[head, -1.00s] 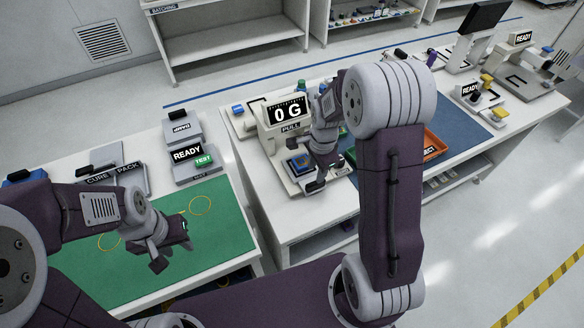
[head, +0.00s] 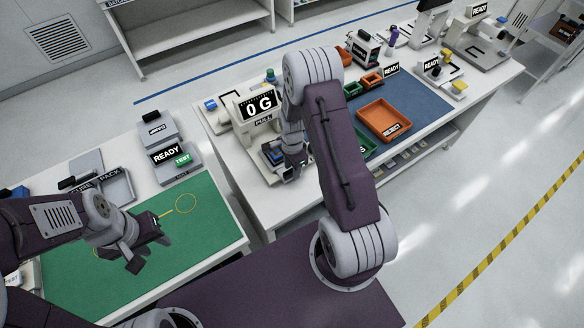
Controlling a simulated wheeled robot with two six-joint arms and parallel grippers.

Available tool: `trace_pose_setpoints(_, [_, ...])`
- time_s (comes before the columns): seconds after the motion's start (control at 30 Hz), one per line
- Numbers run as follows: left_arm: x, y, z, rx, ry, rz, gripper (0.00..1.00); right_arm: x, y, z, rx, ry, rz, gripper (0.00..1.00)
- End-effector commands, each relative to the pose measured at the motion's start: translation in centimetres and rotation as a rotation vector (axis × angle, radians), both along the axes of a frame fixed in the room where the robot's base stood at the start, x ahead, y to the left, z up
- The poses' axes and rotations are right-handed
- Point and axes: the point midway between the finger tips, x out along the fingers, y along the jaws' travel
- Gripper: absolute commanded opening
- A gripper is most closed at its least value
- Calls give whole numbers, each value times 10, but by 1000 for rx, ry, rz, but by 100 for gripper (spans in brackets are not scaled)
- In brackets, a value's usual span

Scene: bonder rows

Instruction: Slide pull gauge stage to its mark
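The pull gauge (head: 259,108) stands on the white bench, its display reading "0 G" above a "PULL" label. Its stage (head: 268,150) sits low at the front of the gauge and is partly hidden by my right arm. I cannot make out the mark. My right gripper (head: 292,172) points down at the stage's right front side; its fingers are too small and covered to tell whether they are open or touching it. My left gripper (head: 150,250) hangs over the green mat, away from the gauge, with its fingers apart and nothing visible between them.
Right of my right arm are an orange reject tray (head: 384,120) and small bins on a blue mat (head: 425,97). A gap separates the two benches.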

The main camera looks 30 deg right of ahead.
Motion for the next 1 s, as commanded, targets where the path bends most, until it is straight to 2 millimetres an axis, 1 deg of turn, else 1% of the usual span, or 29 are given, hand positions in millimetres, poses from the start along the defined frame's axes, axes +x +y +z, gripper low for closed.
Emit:
trace_pose_setpoints(0.1, [0, 0, 2, 0, 0, 0, 36, 0, 0, -9, 0, -1, 0, 38])
trace_pose_setpoints(0.33, [0, 0, 2, 0, 0, 0, 36, 0, 0, -11, 0, -2, 0, 38])
trace_pose_setpoints(0.37, [0, 0, 2, 0, 0, 0, 36, 0, 0, -11, 0, -2, 0, 35])
trace_pose_setpoints(0.4, [0, 0, 2, 0, 0, 0, 36, 0, 0, -11, 0, -2, 0, 24])
trace_pose_setpoints(0.5, [0, 0, 2, 0, 0, 0, 36, 0, 0, -10, 0, -2, 0, 0])
trace_pose_setpoints(1.0, [0, 0, 2, 0, 0, 0, 36, 0, 0, -10, 0, -1, 0, 0])
